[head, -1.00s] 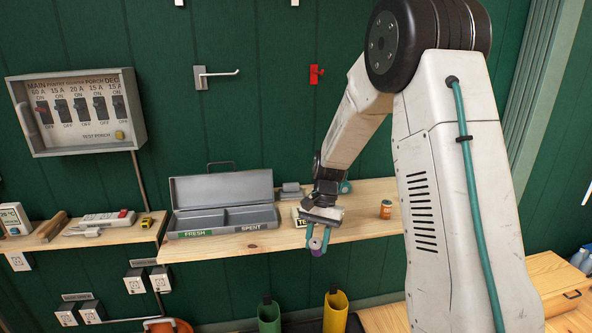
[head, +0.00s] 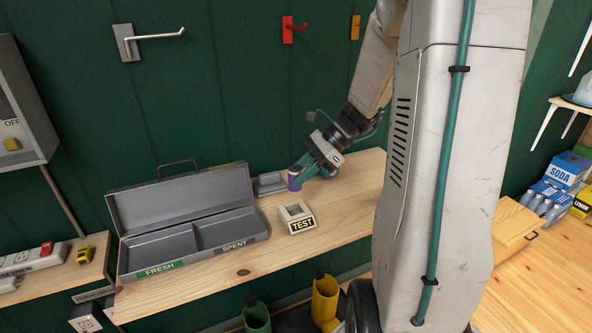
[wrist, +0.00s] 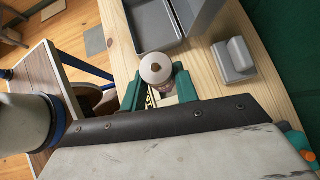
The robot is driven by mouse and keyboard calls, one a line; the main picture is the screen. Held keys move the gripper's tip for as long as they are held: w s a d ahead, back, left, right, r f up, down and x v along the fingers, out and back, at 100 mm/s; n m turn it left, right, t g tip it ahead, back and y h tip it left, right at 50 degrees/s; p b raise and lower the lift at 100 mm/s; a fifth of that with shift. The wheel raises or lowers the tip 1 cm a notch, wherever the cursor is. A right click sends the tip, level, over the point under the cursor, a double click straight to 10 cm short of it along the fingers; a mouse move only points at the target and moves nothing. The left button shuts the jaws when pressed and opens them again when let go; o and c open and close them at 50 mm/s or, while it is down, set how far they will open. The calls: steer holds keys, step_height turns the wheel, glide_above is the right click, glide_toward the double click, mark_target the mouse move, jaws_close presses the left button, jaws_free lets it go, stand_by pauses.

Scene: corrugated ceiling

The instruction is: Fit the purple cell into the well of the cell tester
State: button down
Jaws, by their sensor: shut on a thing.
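The purple cell (head: 293,182) is between the fingertips of my gripper (head: 297,178), roughly upright. In the wrist view its pale round end with a brown nub (wrist: 156,69) faces the camera between the two green fingers (wrist: 159,88). The cell tester (head: 297,221) is a small pale block with a square well and a TEST label, standing on the wooden shelf. In the head view the cell appears above and behind the tester, apart from it. In the wrist view the cell and fingers hide most of the tester.
An open grey case (head: 192,226) with FRESH and SPENT compartments stands left of the tester. A small grey block-shaped item (head: 268,184) sits behind it; it also shows in the wrist view (wrist: 235,60). Bare shelf (head: 345,215) lies to the right. Green and yellow tubes (head: 325,298) stand below.

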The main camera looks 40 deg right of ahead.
steer(key=shift+a, duration=0.1)
steer(key=shift+f, duration=2.85)
steer(key=shift+f, duration=1.35)
steer(key=c, duration=1)
jaws_free()
steer(key=shift+o, duration=0.2)
steer(key=v, duration=0.7)
steer(key=shift+d+r, duration=0.25)
steer(key=shift+s, duration=0.15)
